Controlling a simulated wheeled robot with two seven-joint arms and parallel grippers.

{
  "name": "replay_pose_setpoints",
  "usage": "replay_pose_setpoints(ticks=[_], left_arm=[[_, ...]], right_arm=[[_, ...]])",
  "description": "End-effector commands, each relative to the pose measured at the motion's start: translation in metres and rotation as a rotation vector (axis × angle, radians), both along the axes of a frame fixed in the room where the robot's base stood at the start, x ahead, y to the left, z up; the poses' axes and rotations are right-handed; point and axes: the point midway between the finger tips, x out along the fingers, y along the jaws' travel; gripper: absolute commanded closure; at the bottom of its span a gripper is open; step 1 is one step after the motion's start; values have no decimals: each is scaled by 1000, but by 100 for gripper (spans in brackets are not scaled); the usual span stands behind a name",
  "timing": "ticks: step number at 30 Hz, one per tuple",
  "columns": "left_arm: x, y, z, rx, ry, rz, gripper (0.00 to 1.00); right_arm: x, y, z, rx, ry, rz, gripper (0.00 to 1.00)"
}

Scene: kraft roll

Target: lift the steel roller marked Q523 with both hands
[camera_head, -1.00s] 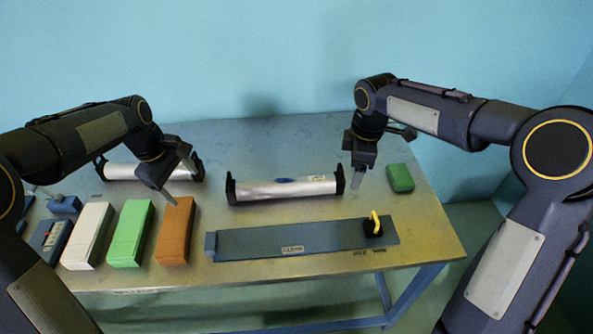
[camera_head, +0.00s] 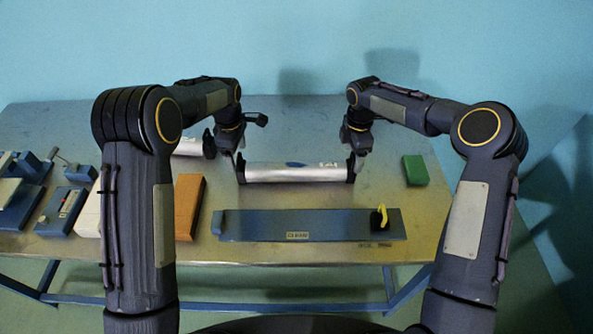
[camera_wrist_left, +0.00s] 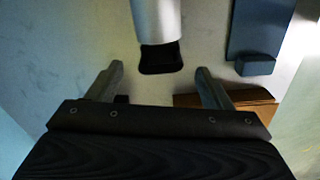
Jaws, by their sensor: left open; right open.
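A silver steel roller (camera_head: 295,173) with dark end pieces lies in its holders at the middle of the table. Small markings show on top, too small to read. My left gripper (camera_head: 240,166) is open at the roller's left end. In the left wrist view the roller (camera_wrist_left: 157,20) points at the gap between the open fingers of my left gripper (camera_wrist_left: 160,84); its black end cap sits just ahead of them, not clasped. My right gripper (camera_head: 354,160) is at the roller's right end, its fingers partly hidden against the dark holder. A second roller (camera_head: 187,147) lies further left, mostly hidden by my left arm.
A brown block (camera_head: 188,206) and a white block (camera_head: 90,217) stand left, blue devices (camera_head: 65,210) beyond. A green block (camera_head: 415,170) lies right. The wall is behind.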

Motion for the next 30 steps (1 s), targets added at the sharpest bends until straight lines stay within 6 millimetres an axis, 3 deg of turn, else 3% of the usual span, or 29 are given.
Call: replay_pose_setpoints(ticks=[3, 9, 22, 30], left_arm=[[-1, 0, -21, 1, 5, 0, 27], [0, 1, -46, 0, 1, 0, 27], [0, 0, -55, -1, 0, -1, 27], [0, 0, -54, -1, 0, -1, 61]], right_arm=[[-2, 0, -21, 0, 4, 0, 26], [-2, 0, -46, 1, 1, -1, 26], [-2, 0, -55, 1, 0, -1, 26], [-2, 0, -55, 1, 0, -1, 60]])
